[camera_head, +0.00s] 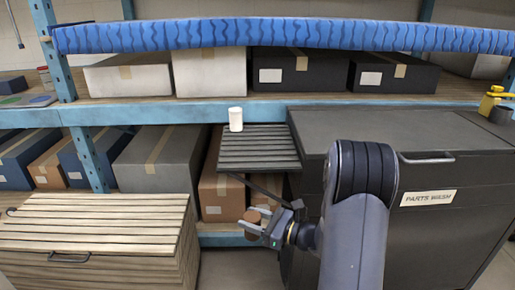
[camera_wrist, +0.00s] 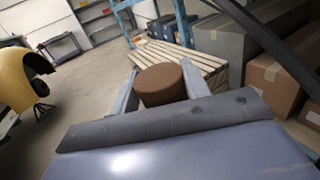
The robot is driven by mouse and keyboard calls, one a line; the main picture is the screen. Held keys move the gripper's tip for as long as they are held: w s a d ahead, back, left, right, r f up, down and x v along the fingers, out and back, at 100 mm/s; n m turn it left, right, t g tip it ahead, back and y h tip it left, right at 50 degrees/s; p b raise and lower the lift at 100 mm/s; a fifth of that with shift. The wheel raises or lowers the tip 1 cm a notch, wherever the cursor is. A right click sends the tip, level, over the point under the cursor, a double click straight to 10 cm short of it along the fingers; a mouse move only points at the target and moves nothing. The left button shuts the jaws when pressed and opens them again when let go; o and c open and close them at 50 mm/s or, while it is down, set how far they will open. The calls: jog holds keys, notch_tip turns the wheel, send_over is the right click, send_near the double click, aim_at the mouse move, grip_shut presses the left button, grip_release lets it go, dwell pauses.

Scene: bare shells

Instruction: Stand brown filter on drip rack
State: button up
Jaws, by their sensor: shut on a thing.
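My gripper (camera_head: 268,222) is shut on the brown filter (camera_head: 254,215), in front of and below the drip rack. In the wrist view the brown filter (camera_wrist: 161,85) is a short brown cylinder between the two fingers (camera_wrist: 158,92). The drip rack (camera_head: 262,152) is a dark slatted shelf fixed at the left side of the parts wash cabinet (camera_head: 425,215). A white cylinder (camera_head: 235,119) stands upright at the rack's back left corner. The rest of the rack's slats look bare. The rack is not seen in the wrist view.
A slatted wooden crate (camera_head: 95,228) stands at the left. Cardboard boxes (camera_head: 218,185) sit on the lower shelf behind and below the rack.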

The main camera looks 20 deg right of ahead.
jog(key=w+d+r+m+t+h, duration=0.1)
jog(key=d+r+h, duration=0.4)
jog(key=r, duration=0.9)
jog(key=w+d+r+m+t+h, duration=0.1)
jog(key=d+r+m+t+h, duration=0.3)
jog(key=r, duration=1)
jog(key=shift+d+r+m+h, duration=0.4)
jog(key=shift+d+m, duration=0.65)
jog(key=shift+m, duration=0.05)
jog(key=shift+s, duration=0.1)
